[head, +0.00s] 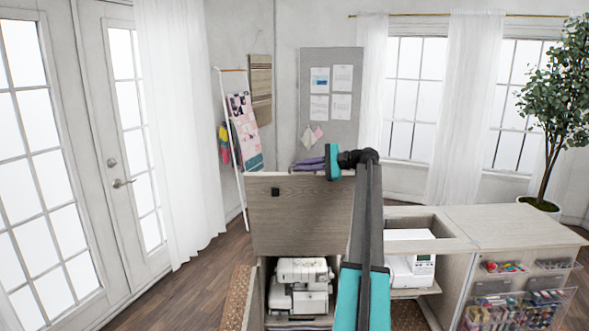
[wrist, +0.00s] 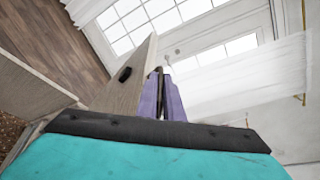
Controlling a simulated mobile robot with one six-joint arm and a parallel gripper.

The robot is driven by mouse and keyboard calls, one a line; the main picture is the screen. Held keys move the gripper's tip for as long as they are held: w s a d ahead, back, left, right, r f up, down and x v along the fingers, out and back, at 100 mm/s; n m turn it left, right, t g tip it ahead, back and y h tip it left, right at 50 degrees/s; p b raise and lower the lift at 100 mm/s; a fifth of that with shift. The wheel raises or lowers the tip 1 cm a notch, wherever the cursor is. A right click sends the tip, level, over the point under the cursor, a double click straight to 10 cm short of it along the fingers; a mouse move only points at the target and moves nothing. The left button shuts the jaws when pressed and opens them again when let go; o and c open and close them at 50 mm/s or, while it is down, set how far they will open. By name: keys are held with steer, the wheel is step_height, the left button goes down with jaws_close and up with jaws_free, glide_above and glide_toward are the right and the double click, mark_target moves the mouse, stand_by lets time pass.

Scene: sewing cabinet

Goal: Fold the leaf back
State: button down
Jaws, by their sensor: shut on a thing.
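The leaf (head: 315,222) is a grey-brown wood panel with a small black knob near its upper left. In the head view it stands raised, its broad face toward me, above the open compartment of the sewing cabinet (head: 510,228). My gripper (head: 300,165) is at the leaf's top edge, its purple fingers pointing left. In the wrist view the leaf (wrist: 125,92) runs up to the purple fingers of my gripper (wrist: 160,78), which are shut on its edge. My arm hides the leaf's right side in the head view.
A white serger (head: 302,282) sits in the compartment below the leaf. A white sewing machine (head: 408,262) stands in the cabinet opening to the right. Clear bins (head: 520,308) of supplies hang on the cabinet's front. A ladder rack (head: 236,150) stands behind, and wood floor is clear at left.

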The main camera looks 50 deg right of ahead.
steer(key=shift+s+d+r, duration=0.1)
steer(key=shift+d, duration=0.05)
steer(key=c, duration=2.3)
jaws_free()
steer(key=o, duration=0.4)
steer(key=shift+s+r, duration=0.1)
steer(key=shift+a, duration=0.2)
